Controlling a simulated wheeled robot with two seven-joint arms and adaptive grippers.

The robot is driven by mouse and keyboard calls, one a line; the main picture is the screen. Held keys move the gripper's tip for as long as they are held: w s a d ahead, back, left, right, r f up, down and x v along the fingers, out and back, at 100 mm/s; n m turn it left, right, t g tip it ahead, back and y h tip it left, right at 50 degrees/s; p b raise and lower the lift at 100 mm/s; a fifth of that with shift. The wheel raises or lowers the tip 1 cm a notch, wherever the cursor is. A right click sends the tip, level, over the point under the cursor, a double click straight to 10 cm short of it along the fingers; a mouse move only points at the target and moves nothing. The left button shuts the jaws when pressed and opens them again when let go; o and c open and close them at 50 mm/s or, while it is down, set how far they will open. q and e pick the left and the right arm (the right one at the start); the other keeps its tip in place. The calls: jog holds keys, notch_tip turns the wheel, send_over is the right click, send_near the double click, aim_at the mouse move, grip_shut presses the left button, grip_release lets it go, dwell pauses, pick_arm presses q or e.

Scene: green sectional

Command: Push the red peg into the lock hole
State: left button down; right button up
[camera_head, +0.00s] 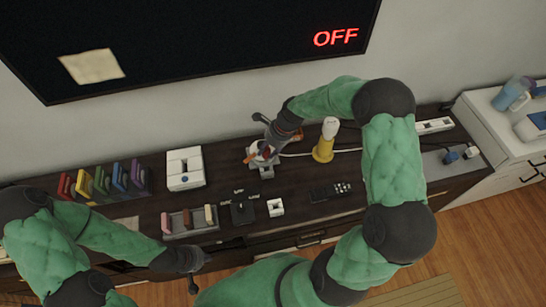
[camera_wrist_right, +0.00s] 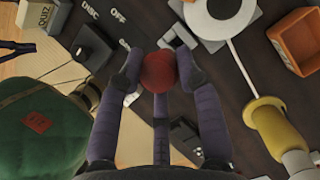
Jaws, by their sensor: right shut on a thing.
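The red peg (camera_wrist_right: 158,72) shows in the right wrist view as a rounded red end. My right gripper (camera_wrist_right: 157,74) is shut on it, with a fingertip on each side. A white and grey fixture (camera_wrist_right: 178,36), which looks like the lock, lies just beyond the peg. Its hole is not visible, and I cannot tell whether the peg touches it or is in it. In the head view my right gripper (camera_head: 263,151) is over this fixture (camera_head: 266,171) and hides part of it. My left gripper (camera_head: 193,284) is low at the front, away from the fixture; its fingers are too small to judge.
A yellow bottle-shaped object (camera_head: 324,147) stands right of the fixture, with a white cable nearby. An orange box (camera_wrist_right: 300,42) lies close by. A remote (camera_head: 330,191), a white block (camera_head: 276,207) and a black box (camera_head: 243,211) are in front. Colored holders (camera_head: 105,180) stand at left.

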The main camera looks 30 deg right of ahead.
aim_at(267, 157)
jog(key=shift+w, duration=0.25)
dwell(0.3)
jog(key=shift+p, duration=0.4)
jog(key=shift+f+b, duration=1.5)
jog(key=shift+f, duration=1.45)
jog(key=shift+p, duration=1)
jog(key=shift+f+b, duration=1.2)
jog(key=shift+f, duration=1.05)
jog(key=o, duration=1.1)
